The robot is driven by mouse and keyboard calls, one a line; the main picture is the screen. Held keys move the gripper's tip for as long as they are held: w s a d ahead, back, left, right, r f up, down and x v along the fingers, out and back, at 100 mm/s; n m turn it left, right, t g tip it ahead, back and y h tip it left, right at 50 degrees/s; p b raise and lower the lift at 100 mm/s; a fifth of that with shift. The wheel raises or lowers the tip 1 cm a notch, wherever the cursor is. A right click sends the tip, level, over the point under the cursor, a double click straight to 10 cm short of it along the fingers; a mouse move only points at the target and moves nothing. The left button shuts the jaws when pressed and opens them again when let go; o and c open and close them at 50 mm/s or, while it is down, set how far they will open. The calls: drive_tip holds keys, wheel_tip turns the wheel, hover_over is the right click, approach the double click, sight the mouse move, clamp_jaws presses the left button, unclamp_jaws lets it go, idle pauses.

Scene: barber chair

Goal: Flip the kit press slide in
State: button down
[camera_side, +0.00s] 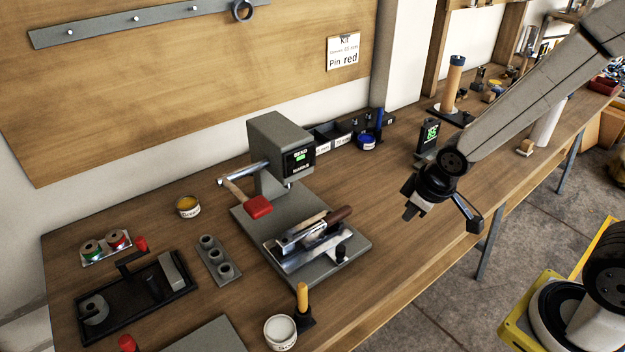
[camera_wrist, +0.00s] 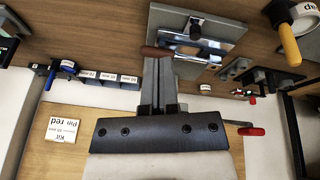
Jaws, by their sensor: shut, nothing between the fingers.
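The kit press (camera_side: 280,145) is a grey machine with a green-lit display, a red-tipped lever (camera_side: 258,207) and a flat base plate. Its metallic slide (camera_side: 300,240) lies at the front of the base, with a brown handle (camera_side: 338,215) and a black knob (camera_side: 341,252). In the wrist view the slide (camera_wrist: 190,45) is at top centre, beyond my fingertips. My gripper (camera_side: 411,210) is shut and empty in the air, right of the press and apart from it. In the wrist view my gripper (camera_wrist: 158,62) overlaps the brown handle's edge; contact cannot be told. It hides part of the press.
A black tray (camera_side: 130,325), a grey block with several round sockets (camera_side: 217,262) and a yellow-handled tool (camera_side: 302,300) surround the press. Small dark bins (camera_side: 330,135) and a blue tin (camera_side: 367,142) stand behind it. The bench right of the press is mostly clear.

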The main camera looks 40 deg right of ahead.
sight(301, 253)
drive_tip(key=w+a+f+n+t+y, duration=0.2)
drive_tip(key=w+a+f+n+y, duration=0.2)
drive_tip(key=a+n, duration=0.5)
drive_tip(key=shift+w+a+f+n+y, duration=0.3)
drive_tip(key=shift+w+f+n, duration=0.7)
drive_tip(key=shift+f+n, duration=1)
drive_tip(key=shift+r, duration=0.1)
drive_tip(key=x, duration=0.9)
drive_tip(key=shift+w+a+f, duration=0.15)
drive_tip(key=shift+w+f, duration=0.05)
drive_tip(key=shift+f, duration=0.1)
drive_tip(key=shift+w, duration=2)
drive_tip(key=shift+w, duration=0.15)
